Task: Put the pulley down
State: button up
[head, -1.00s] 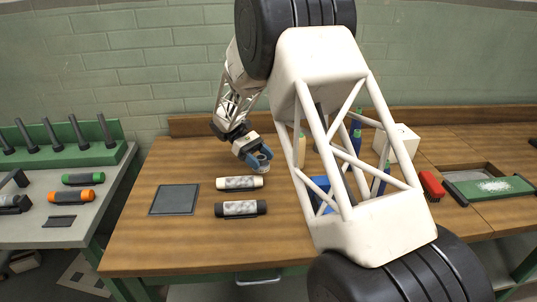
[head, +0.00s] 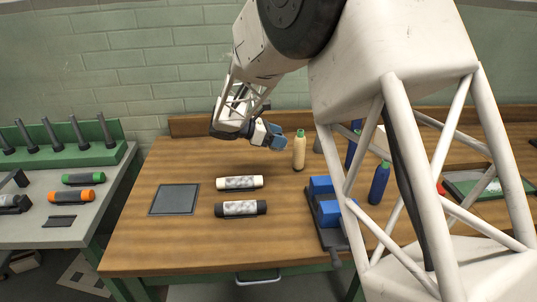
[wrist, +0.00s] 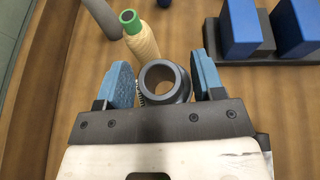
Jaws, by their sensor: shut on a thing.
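The pulley (wrist: 180,90), a dark grey round part with a wide round bore, sits between the two blue finger pads of my gripper (wrist: 165,80) in the wrist view. My gripper is shut on it, with a pad on each side. In the head view my gripper (head: 279,139) is above the back of the wooden bench (head: 180,160), left of a tan cone with a green top. The pulley is not clearly visible there, and its height above the wood is hard to tell.
The tan cone (head: 299,152) stands close to my gripper. A dark square pad (head: 175,199), a cream roller (head: 239,183) and a black roller (head: 228,209) lie left and front. A vise with blue jaws (head: 324,186) and a blue bottle (head: 379,183) are right.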

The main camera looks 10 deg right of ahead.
jog(key=shift+n+t, duration=0.5)
jog(key=shift+t, duration=0.1)
jog(key=f, duration=0.8)
jog(key=shift+w+f, duration=0.25)
jog(key=w, duration=0.5)
jog(key=w+f, duration=0.1)
jog(key=w, duration=0.4)
jog(key=w+a, duration=0.1)
jog(key=w, duration=0.5)
jog(key=shift+a+f, duration=0.1)
jog(key=shift+f, duration=0.15)
jog(key=shift+f, duration=1.75)
jog(key=o, duration=1)
jog(key=shift+f, duration=0.1)
